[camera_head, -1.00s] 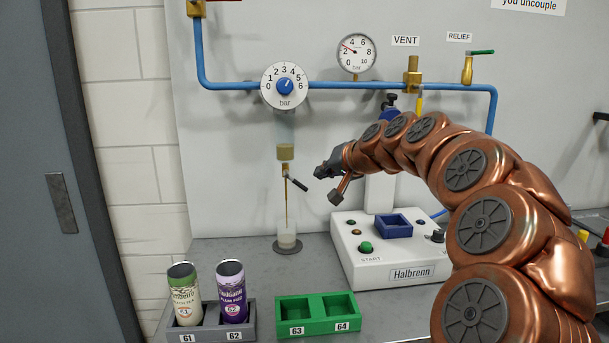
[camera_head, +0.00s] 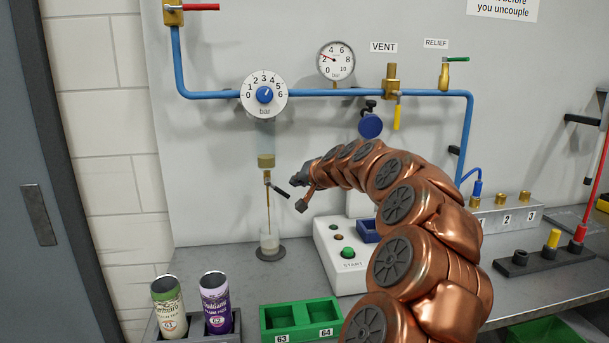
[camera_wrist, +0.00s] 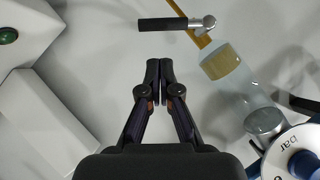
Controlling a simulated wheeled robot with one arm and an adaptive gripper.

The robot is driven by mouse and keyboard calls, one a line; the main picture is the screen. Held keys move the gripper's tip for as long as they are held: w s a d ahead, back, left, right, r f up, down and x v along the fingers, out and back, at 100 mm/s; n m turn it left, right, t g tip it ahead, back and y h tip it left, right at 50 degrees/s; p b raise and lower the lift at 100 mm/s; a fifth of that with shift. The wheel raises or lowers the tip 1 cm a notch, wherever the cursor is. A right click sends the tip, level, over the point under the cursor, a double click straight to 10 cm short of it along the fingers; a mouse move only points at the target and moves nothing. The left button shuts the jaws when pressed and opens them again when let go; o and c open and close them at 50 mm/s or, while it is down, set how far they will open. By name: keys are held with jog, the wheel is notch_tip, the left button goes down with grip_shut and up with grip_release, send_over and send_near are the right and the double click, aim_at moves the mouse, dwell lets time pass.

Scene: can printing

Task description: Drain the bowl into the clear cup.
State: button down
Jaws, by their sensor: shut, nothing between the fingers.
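The clear bowl (camera_head: 265,135) hangs under the pressure dial, with a brass-coloured bottom (camera_head: 266,160). It also shows in the wrist view (camera_wrist: 243,92); its liquid level is unclear. Below it is a drain valve with a black lever (camera_head: 280,192), slanting down to the right; the lever also shows in the wrist view (camera_wrist: 162,24). A thin brass-coloured line runs down to the clear cup (camera_head: 269,243), which looks whitish low down. My gripper (camera_wrist: 160,68) is shut and empty, apart from the lever. In the head view my gripper (camera_head: 297,181) is just right of the lever.
The cup stands on a dark round pad (camera_head: 270,254). A white START console (camera_head: 335,262) is right of it. In front are a green tray (camera_head: 290,318) and a grey holder with two cans (camera_head: 168,305) (camera_head: 215,300). Blue pipe (camera_head: 330,92) runs above.

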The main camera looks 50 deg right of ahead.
aim_at(277, 188)
jog(key=shift+w+a+f+p, duration=0.15)
jog(key=shift+w+a+f, duration=0.25)
jog(key=shift+f, duration=0.2)
jog(key=shift+w+a+f+p, duration=0.15)
jog(key=shift+w+a+f, duration=0.2)
jog(key=shift+f, duration=0.25)
